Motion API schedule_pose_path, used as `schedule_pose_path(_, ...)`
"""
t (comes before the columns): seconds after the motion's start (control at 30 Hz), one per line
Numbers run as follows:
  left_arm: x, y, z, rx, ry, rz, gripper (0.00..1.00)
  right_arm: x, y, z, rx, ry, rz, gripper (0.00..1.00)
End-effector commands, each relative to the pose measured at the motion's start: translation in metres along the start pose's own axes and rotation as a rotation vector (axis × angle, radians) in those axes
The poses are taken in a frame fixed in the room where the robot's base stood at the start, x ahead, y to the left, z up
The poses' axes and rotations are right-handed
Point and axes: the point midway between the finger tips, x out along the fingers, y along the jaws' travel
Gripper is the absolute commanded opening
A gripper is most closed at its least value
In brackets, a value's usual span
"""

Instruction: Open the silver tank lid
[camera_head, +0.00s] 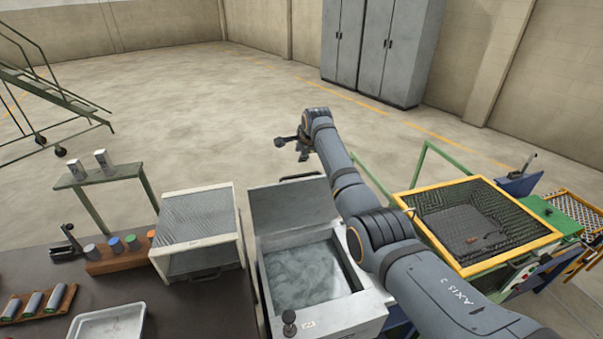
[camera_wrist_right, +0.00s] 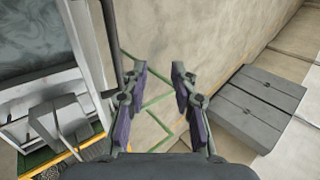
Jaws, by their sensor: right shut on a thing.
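The silver tank (camera_head: 340,318) stands in the lower middle of the head view, with its opening uncovered and a cloudy grey-green surface inside. Its silver lid (camera_head: 290,207) is raised and stands up along the back edge. A bar handle (camera_head: 301,176) shows at the lid's top edge. My right arm reaches over the tank's right side, and my right gripper (camera_head: 303,153) is at the lid's top, behind it. In the right wrist view the gripper (camera_wrist_right: 158,75) has a dark bar (camera_wrist_right: 107,40) beside its left finger; the contact itself is hard to see. My left gripper is not in view.
A grey mesh-sided box (camera_head: 200,222) stands left of the tank. A yellow-framed mesh basket (camera_head: 478,222) is to the right. A white tray (camera_head: 108,322) and several small cylinders lie on the dark table. Grey cabinets (camera_head: 375,50) stand far back; the floor behind the tank is clear.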

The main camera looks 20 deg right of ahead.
Motion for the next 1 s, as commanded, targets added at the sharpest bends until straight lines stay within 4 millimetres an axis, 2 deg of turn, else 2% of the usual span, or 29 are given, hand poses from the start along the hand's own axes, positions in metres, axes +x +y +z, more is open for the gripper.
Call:
schedule_pose_path(0.03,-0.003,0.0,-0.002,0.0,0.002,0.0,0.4,-0.016,-0.02,0.0,-0.001,0.0,-0.033,0.21)
schedule_pose_path(0.13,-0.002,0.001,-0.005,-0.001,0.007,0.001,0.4,-0.012,-0.015,0.001,-0.001,0.0,-0.024,0.21)
schedule_pose_path(0.27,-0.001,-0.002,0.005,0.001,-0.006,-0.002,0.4,-0.013,-0.014,0.001,-0.001,-0.001,-0.022,0.21)
schedule_pose_path(0.47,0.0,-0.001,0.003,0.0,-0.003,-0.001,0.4,-0.032,-0.012,0.001,-0.002,-0.001,-0.023,0.21)
schedule_pose_path(0.8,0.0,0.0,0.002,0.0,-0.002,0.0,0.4,-0.112,-0.008,0.002,-0.001,0.0,-0.025,0.21)
schedule_pose_path(1.0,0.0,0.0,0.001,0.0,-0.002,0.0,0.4,-0.137,-0.006,0.002,-0.001,0.001,-0.024,0.21)
